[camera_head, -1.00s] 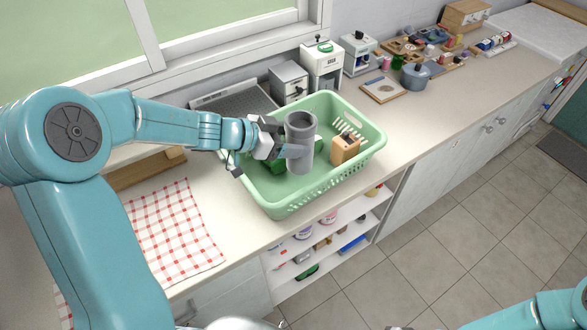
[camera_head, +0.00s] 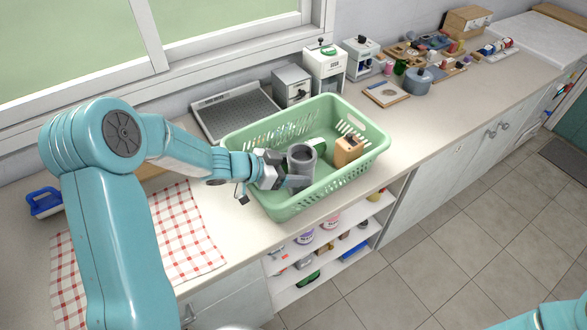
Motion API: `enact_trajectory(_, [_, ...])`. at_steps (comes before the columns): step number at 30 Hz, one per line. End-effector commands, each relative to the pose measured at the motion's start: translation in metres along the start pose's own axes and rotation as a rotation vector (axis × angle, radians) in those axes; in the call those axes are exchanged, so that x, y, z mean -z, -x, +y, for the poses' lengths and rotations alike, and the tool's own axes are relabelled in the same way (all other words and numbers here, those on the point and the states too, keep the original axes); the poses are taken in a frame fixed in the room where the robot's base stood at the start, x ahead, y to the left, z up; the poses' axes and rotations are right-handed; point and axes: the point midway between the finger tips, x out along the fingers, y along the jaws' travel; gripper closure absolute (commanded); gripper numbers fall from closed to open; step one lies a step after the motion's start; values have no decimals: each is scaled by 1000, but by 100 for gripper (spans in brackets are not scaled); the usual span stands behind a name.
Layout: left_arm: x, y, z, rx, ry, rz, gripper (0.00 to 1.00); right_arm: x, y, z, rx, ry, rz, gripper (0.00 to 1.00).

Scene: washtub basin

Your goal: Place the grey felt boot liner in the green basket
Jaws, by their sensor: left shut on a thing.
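The grey felt boot liner (camera_head: 302,160) is a hollow grey tube held upright with its open end up. My left gripper (camera_head: 289,178) is shut on it from the left side. I cannot tell whether the liner touches the basket floor. The basket stands on the counter. My right gripper is out of view; only part of the right arm shows at the bottom right.
A tan block-like item (camera_head: 348,149) with a dark top sits in the basket's right part, with a green and white item (camera_head: 318,145) beside the liner. A checked cloth (camera_head: 185,238) lies left. Small appliances (camera_head: 325,70) stand behind. Open shelves (camera_head: 330,240) are below.

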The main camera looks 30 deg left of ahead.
Motion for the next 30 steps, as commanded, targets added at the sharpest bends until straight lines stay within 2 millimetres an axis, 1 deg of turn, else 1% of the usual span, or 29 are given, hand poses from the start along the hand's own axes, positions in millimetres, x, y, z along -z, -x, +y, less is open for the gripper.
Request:
enact_trajectory(1, [-2, -1, 0, 0, 1, 0, 28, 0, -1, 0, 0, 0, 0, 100])
enact_trajectory(2, [-1, 0, 0, 0, 1, 0, 18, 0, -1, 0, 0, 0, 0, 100])
enact_trajectory(3, [-1, 0, 0, 0, 1, 0, 5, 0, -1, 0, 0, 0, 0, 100])
enact_trajectory(11, [-1, 0, 0, 0, 1, 0, 5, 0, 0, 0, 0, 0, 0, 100])
enact_trajectory(14, [4, 3, 0, 1, 0, 0, 5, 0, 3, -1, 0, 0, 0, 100])
enact_trajectory(17, [2, 17, -1, 4, 0, 0, 5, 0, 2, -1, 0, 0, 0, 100])
enact_trajectory(24, [2, 74, -2, 7, 0, -1, 5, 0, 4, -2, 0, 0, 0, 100])
enact_trajectory(27, [2, 94, -1, 6, 1, -1, 5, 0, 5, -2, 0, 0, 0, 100])
enact_trajectory(30, [2, 109, -1, 4, 0, 0, 5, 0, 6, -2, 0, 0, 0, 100])
